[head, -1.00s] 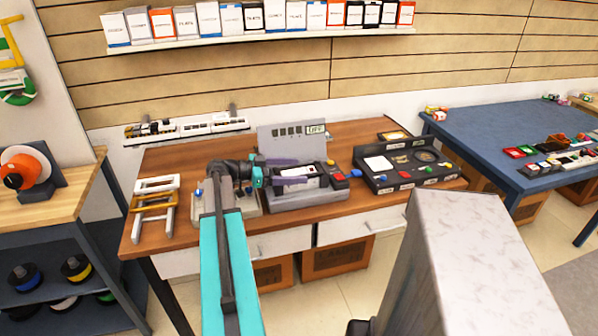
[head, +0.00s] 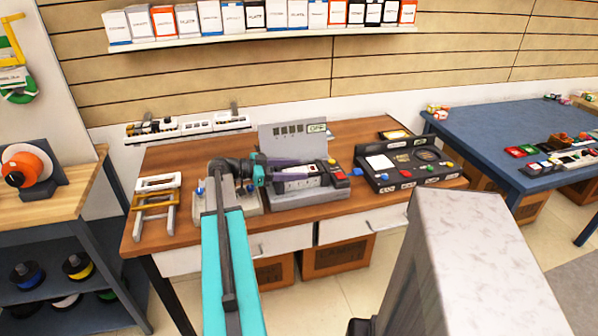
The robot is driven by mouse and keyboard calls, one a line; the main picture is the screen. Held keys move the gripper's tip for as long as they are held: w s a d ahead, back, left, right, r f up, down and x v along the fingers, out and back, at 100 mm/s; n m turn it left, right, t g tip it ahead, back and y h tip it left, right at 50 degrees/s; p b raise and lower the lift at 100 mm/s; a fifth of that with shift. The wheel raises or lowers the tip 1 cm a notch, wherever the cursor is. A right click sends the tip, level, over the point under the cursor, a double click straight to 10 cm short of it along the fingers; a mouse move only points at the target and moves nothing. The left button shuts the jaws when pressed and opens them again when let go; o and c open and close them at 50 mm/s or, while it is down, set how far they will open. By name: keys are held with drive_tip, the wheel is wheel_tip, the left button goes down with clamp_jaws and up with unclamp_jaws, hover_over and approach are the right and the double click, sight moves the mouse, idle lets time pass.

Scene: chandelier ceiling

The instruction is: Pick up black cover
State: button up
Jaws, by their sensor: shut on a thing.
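My gripper (head: 302,172) has purple fingers. It reaches in from the left over a grey device (head: 290,193) on the wooden desk. The fingers are shut on a small part at the top of the device, which I take to be the black cover (head: 322,170). The cover shows as a dark shape around a pale strip at the fingertips. The fingers hide much of it, and I cannot tell whether it is clear of the device.
An upright grey panel (head: 290,137) stands behind the device. A black tray (head: 405,182) with small parts and coloured knobs lies to the right. A white and a tan frame (head: 154,203) stand at the desk's left. Bare desk (head: 350,135) lies behind the tray.

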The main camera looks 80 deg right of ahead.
drive_tip(key=shift+r, duration=0.2)
drive_tip(key=shift+r+b, duration=0.55)
drive_tip(key=shift+r, duration=0.95)
drive_tip(key=s+a+b, duration=0.1)
drive_tip(key=s+a, duration=0.3)
drive_tip(key=s, duration=0.3)
drive_tip(key=s+a+r+b, duration=0.1)
drive_tip(key=s+a+b, duration=0.1)
drive_tip(key=s, duration=0.5)
drive_tip(key=shift+a+r, duration=0.3)
drive_tip(key=shift+a, duration=0.55)
